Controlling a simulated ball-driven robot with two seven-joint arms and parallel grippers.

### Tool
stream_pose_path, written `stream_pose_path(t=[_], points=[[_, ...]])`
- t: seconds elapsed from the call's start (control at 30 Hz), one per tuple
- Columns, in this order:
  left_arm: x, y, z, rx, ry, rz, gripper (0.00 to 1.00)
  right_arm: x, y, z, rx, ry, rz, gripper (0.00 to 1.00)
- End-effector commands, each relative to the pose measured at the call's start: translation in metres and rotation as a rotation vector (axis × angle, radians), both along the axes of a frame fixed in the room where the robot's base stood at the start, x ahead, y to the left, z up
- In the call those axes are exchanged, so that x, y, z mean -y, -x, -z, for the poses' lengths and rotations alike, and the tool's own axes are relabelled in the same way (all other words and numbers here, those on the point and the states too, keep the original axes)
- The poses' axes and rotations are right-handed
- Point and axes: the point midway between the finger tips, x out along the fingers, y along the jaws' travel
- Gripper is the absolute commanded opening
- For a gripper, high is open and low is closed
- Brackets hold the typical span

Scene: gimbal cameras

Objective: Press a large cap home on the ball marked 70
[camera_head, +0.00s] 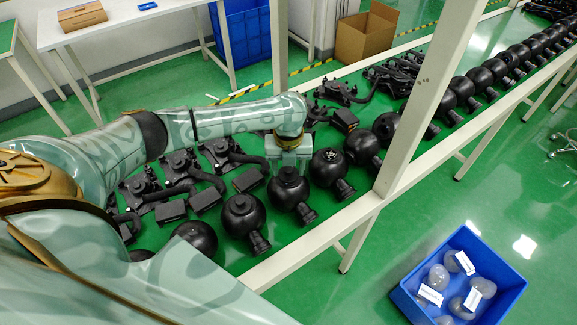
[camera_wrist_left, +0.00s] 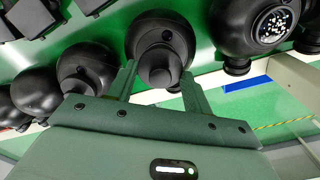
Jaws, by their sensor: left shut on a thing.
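My left gripper (camera_head: 289,160) reaches down over the row of black balls on the green bench. In the left wrist view its two fingers (camera_wrist_left: 160,88) stand on either side of a round black cap (camera_wrist_left: 158,66), shut on it. The cap is at the top of a black ball (camera_wrist_left: 147,27), which also shows in the head view (camera_head: 290,190). I cannot tell whether the cap is fully seated. The neighbouring ball (camera_head: 328,167) has a speckled open top, seen also in the wrist view (camera_wrist_left: 272,25). No number 70 is readable. My right gripper is out of view.
Several more black balls line the bench, including one with a raised top (camera_head: 242,215). Black gimbal parts (camera_head: 180,165) lie behind. A white post (camera_head: 425,95) rises from the front rail. A blue bin (camera_head: 404,301) with clear tagged pieces sits at lower right.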

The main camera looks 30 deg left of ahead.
Motion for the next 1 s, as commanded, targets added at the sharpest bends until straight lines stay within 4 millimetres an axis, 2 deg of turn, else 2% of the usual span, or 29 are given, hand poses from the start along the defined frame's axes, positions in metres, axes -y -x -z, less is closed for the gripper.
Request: stream_pose_path(t=[0.3,1.0], points=[[0.0,0.0,-0.001,-0.001,0.001,0.0,0.29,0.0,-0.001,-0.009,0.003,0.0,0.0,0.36],[0.0,0.0,0.009,0.0,0.0,0.0,0.29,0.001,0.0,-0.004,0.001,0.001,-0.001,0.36]])
